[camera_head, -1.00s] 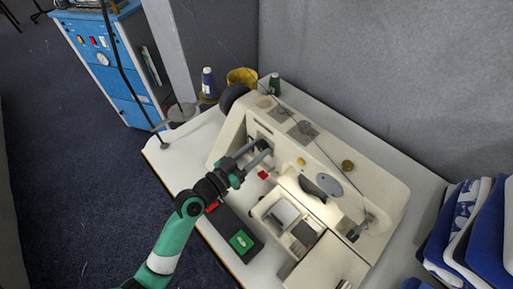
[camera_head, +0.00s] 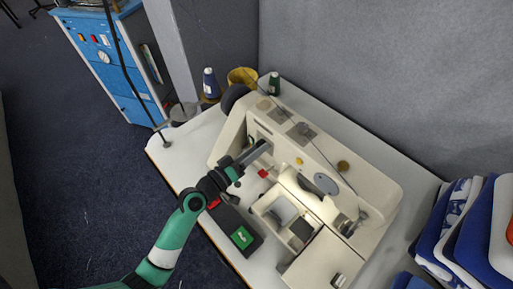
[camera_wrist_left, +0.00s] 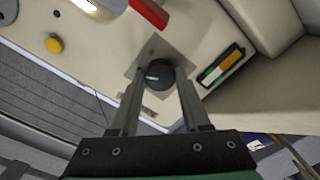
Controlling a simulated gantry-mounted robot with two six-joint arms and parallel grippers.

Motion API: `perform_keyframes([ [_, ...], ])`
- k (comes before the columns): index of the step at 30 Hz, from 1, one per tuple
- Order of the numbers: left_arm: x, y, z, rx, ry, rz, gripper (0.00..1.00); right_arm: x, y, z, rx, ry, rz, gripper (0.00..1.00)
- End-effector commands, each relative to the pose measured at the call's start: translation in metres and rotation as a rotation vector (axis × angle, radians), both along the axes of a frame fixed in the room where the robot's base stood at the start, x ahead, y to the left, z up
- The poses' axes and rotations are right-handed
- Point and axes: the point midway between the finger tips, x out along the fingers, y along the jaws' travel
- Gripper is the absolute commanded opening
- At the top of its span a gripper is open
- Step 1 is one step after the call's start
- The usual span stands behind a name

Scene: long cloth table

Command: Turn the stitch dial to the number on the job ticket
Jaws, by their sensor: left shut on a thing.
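The cream sewing machine (camera_head: 330,178) stands on the white table. The stitch dial (camera_wrist_left: 158,74) is a dark round knob on a grey square plate in the left wrist view, with a short white mark toward its left side. My left gripper (camera_wrist_left: 160,80) is shut on this dial, one finger on each side. In the head view the left gripper (camera_head: 264,147) reaches the machine's front face from the left, and its fingers mostly hide the dial. I cannot read numbers around the dial. I cannot make out a job ticket for certain. My right gripper is out of view.
A red lever (camera_wrist_left: 150,12) is close beyond the dial. A yellow button (camera_wrist_left: 54,45) and a white, green and orange label (camera_wrist_left: 222,68) are nearby. A dark box with a green patch (camera_head: 242,236) lies below the arm. Folded blue and white cloths (camera_head: 470,235) are at right.

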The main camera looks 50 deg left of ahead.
Motion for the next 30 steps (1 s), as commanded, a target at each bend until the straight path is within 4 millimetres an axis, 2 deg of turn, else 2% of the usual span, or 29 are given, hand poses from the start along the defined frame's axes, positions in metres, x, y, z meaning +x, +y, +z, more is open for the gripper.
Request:
perform_keyframes([
  [15,0.0,0.0002,0.0002,-0.02,-0.001,0.001,0.0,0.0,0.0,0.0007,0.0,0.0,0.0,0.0],
  [16,0.0,0.0002,0.0002,-0.02,-0.001,0.001,0.52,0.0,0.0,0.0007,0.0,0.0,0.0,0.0],
  [20,0.0,0.0001,0.0002,-0.02,0.0,0.0,0.75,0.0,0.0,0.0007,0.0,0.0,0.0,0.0],
  [30,-0.0028,0.0002,-0.0001,-0.019,0.0,0.0,0.77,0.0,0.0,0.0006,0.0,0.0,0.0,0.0],
])
